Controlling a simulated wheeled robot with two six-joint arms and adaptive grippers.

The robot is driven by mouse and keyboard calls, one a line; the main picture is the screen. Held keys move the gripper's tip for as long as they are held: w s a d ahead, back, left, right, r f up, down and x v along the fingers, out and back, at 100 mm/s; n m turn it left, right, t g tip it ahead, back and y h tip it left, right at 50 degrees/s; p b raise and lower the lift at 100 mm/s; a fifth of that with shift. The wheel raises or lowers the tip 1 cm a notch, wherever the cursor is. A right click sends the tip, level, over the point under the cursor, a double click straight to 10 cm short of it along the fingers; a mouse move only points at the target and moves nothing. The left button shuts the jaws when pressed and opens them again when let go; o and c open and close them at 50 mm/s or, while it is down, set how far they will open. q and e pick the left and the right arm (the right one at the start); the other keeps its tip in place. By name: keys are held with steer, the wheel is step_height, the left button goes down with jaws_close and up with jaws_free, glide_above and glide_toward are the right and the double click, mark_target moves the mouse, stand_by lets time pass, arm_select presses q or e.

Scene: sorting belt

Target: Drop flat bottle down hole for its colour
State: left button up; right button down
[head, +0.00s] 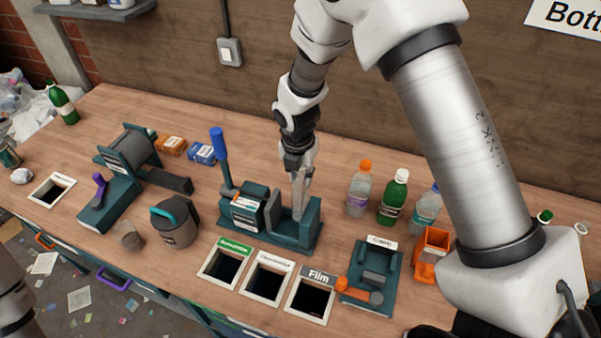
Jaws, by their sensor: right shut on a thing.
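My right gripper (299,178) points down into the teal press (290,238) at the middle of the bench. It is shut on a thin, pale upright piece (299,203), which looks like the flat bottle standing in the press's slot. The fingers and press hide part of it, and its colour is hard to tell. In front of the press are three framed holes: one with a green label (235,243), one with a white label (275,261), and one marked Film (318,277). My left gripper is out of view.
A Caps device (372,278) and orange holder (432,250) are at front right. A grey jug (175,225), a roller machine (130,155) and another hole (52,190) are left.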

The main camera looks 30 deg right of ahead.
mark_target(301, 170)
steer(key=shift+r+p, duration=0.4)
steer(key=shift+r, duration=0.35)
steer(key=shift+s+r+p, duration=0.1)
steer(key=shift+r+p, duration=0.35)
steer(key=shift+r, duration=0.3)
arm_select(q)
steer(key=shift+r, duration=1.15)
arm_select(e)
steer(key=shift+r, duration=0.95)
